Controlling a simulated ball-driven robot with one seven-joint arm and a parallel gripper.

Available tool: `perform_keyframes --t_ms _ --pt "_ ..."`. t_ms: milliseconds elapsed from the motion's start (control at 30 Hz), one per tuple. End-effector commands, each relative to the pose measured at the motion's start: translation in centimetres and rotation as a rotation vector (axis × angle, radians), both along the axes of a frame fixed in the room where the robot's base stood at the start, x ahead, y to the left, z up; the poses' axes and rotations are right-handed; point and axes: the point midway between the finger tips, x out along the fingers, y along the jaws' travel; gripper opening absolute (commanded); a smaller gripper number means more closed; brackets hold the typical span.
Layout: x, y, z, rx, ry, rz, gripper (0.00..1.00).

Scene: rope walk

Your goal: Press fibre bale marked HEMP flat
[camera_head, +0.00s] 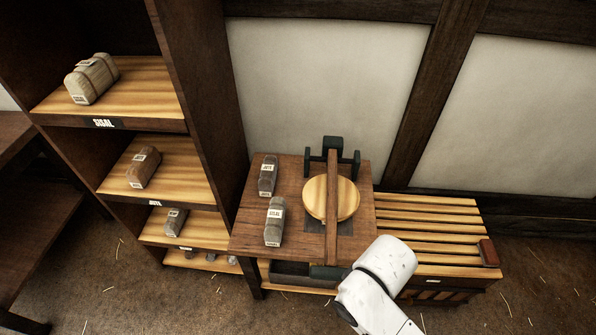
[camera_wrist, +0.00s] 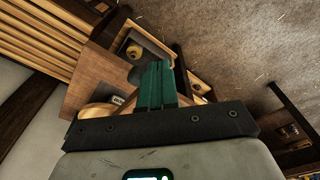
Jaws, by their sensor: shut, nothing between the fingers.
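The press has a dark bracket (camera_head: 333,153), a long wooden lever (camera_head: 332,215) and a round wooden plate (camera_head: 342,197) beneath the lever. The lever lies low across the plate and runs to the table's front edge. I can read no HEMP label, and the plate hides whatever is directly under it. My gripper (camera_head: 322,272) is at the lever's front end; I cannot tell whether it touches. In the wrist view its green fingers (camera_wrist: 156,86) are together with nothing between them. The plate also shows there (camera_wrist: 95,111), partly hidden by my gripper.
On the table (camera_head: 250,240) stand a grey bale marked SISAL (camera_head: 274,228) and a darker bale (camera_head: 268,180). A shelf rack (camera_head: 185,125) at left holds more bales. A slatted bench (camera_head: 430,235) stands right, with a reddish-brown block (camera_head: 489,253). A dark tray (camera_head: 290,274) sits below the table.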

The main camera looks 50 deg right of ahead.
Motion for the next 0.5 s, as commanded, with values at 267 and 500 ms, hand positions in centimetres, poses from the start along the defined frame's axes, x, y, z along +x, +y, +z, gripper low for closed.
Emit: perform_keyframes --t_ms 267,500 --pt "0.01 -0.02 -0.01 0.0 0.0 0.0 0.0" --pt "0.55 -0.05 -0.12 0.007 0.0 -0.024 0.12"
